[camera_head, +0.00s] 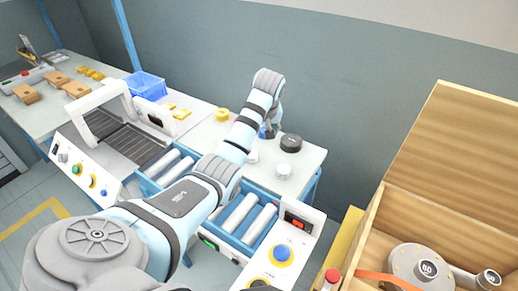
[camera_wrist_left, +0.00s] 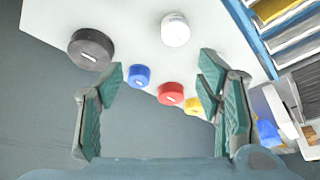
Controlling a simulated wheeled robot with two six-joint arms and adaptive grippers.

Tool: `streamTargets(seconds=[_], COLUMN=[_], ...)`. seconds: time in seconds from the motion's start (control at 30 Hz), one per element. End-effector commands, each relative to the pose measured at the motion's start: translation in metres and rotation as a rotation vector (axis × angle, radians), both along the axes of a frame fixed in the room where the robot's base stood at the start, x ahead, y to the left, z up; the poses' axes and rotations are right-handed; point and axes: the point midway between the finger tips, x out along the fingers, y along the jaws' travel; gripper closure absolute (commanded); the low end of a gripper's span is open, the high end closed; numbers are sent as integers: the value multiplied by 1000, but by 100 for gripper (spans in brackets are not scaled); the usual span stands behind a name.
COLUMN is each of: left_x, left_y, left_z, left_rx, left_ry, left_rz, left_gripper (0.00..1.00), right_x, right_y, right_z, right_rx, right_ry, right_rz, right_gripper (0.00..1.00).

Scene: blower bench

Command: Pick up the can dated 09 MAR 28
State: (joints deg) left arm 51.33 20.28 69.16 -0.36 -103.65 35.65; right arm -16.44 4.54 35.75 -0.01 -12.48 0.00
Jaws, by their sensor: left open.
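Several round cans stand on the white table. In the left wrist view they are a large black can (camera_wrist_left: 91,48), a white can (camera_wrist_left: 175,30), a blue can (camera_wrist_left: 139,75), a red can (camera_wrist_left: 170,93) and a yellow can (camera_wrist_left: 193,106). Small pale labels show on some tops, but no date is readable. My left gripper (camera_wrist_left: 162,68) is open and empty, its fingers apart above the cans, with the blue can between them in the picture. The head view shows the black can (camera_head: 291,143), white can (camera_head: 283,171) and yellow can (camera_head: 222,115). My right gripper is out of view.
A roller conveyor (camera_head: 237,218) with a control panel (camera_head: 283,252) stands in front of the table. A blue bin (camera_head: 147,86) is further left. An open wooden crate (camera_head: 430,218) stands at the right. The table edge is close beyond the cans.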

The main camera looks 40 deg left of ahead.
Motion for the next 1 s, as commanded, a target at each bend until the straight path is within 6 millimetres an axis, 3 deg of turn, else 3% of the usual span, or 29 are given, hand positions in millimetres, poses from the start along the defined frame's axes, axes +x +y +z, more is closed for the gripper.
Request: streamTargets(seconds=[0.2, 0.3, 0.47, 0.63, 0.9, 1.0], left_x=[3, 6, 8, 10, 12, 13], left_y=[27, 34, 40, 48, 50, 50], left_z=[-55, -73, -93, -126, -130, -130], left_rx=[-1, -1, 0, 0, 1, 2], left_ry=[5, 4, 3, 1, 1, 2], left_rz=[21, 24, 23, 21, 19, 18], left_gripper=[40, 40, 40, 40, 40, 56], right_x=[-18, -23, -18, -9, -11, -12], right_y=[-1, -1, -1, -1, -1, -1], right_z=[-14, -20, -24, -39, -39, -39], right_rx=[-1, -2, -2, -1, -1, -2], right_ry=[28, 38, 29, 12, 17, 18], right_rz=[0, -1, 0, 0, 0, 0], right_gripper=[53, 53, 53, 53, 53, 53])
